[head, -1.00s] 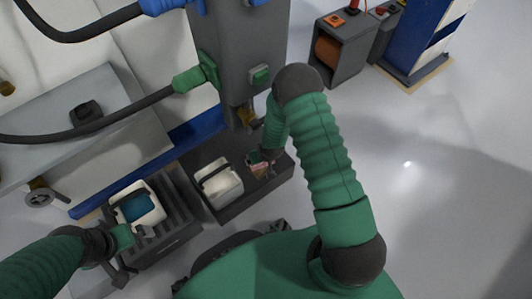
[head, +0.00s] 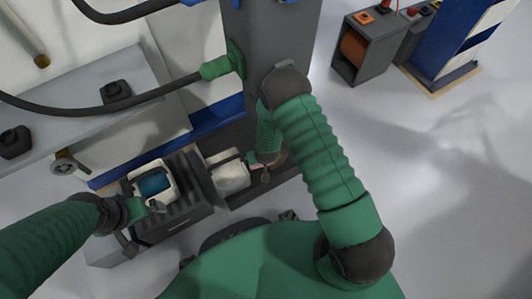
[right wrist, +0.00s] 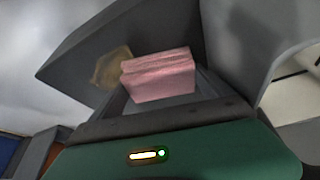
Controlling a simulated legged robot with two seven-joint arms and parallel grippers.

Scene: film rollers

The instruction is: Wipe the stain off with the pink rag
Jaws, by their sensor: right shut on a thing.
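The pink rag (right wrist: 158,76) is in my right gripper, seen close up in the right wrist view. A small bit of pink shows at my right gripper (head: 262,168) in the head view, low over the dark tray. A tan-brown stain (right wrist: 110,68) lies on the dark surface just left of the rag in the right wrist view. Whether the rag touches the surface is unclear. My left gripper (head: 142,222) has its fingers apart and looks empty, beside a white container with blue contents (head: 152,186).
The dark tray (head: 245,197) also holds a white container (head: 229,173). A dark ribbed stand (head: 188,212) is under the blue-filled container. A grey machine column (head: 265,35) rises behind my right gripper.

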